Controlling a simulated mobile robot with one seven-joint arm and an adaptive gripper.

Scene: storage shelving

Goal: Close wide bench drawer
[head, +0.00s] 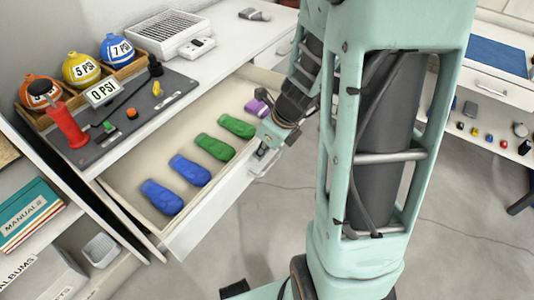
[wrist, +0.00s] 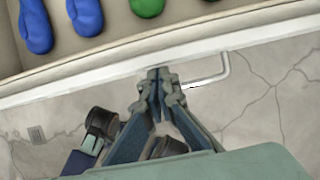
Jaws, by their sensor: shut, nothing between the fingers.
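The wide bench drawer (head: 184,243) is pulled out from under the white bench top in the head view. Several blue, green and purple mitten-like objects lie in it. Its front panel also crosses the wrist view (wrist: 125,56). My gripper (head: 262,152) is at the drawer front, beside the metal handle. In the wrist view my gripper (wrist: 159,74) has its fingertips together with nothing between them. The tips are at the front panel's edge, just left of the handle (wrist: 215,72); I cannot tell whether they touch it. The handle's left end is partly hidden behind the gripper.
The bench top (head: 226,40) holds a dark mat (head: 125,117) with a red pump (head: 67,124), a gauge reading 0 PSI and several coloured balls in a tray. Shelves with manuals (head: 30,215) stand at lower left. Another drawer unit (head: 488,85) is at right. The floor before the drawer is clear.

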